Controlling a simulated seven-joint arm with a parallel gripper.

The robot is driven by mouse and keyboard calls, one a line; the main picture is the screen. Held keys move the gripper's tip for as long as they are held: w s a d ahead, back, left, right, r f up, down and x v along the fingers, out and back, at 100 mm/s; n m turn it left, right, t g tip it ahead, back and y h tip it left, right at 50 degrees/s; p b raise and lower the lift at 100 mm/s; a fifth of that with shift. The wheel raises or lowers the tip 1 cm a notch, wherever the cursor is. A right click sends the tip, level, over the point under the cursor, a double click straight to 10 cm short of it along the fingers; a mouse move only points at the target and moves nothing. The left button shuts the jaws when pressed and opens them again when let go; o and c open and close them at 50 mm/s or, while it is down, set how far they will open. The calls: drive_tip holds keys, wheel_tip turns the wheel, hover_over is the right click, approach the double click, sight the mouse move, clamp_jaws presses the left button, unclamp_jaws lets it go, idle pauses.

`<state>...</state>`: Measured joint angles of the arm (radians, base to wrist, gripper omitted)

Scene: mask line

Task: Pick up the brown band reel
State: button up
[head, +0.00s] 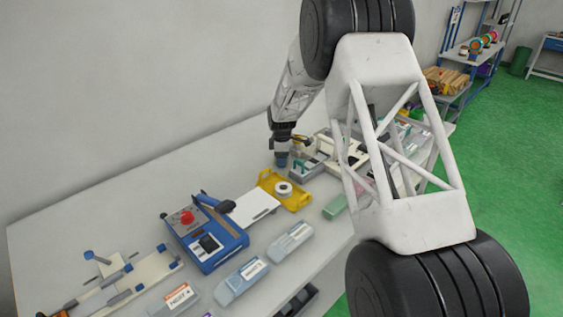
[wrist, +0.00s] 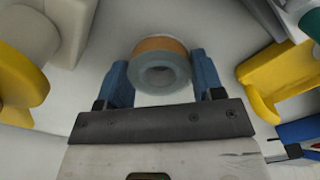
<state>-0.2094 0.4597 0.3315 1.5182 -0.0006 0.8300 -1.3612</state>
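The brown band reel (wrist: 160,44) shows near the middle of the wrist view. It is a ring with a brown outer band, a grey face and a round hole. My gripper (wrist: 162,66) has one blue finger on each side of it, with the reel filling most of the space between them. I cannot tell whether the fingers press on it. In the head view my gripper (head: 282,162) points down low over the far side of the table, near a grey tray. I cannot make out the brown reel there.
A yellow tray (head: 270,182) holding a white ring (head: 284,188) stands close by; a yellow part (wrist: 284,78) shows right of the gripper in the wrist view. A blue machine (head: 212,240), blue-grey boxes (head: 291,242) and a cream fixture crowd the table. Bare tabletop lies along the wall.

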drive_tip(key=c, duration=0.4)
drive_tip(key=shift+r, duration=0.1)
drive_tip(key=shift+r, duration=4.9)
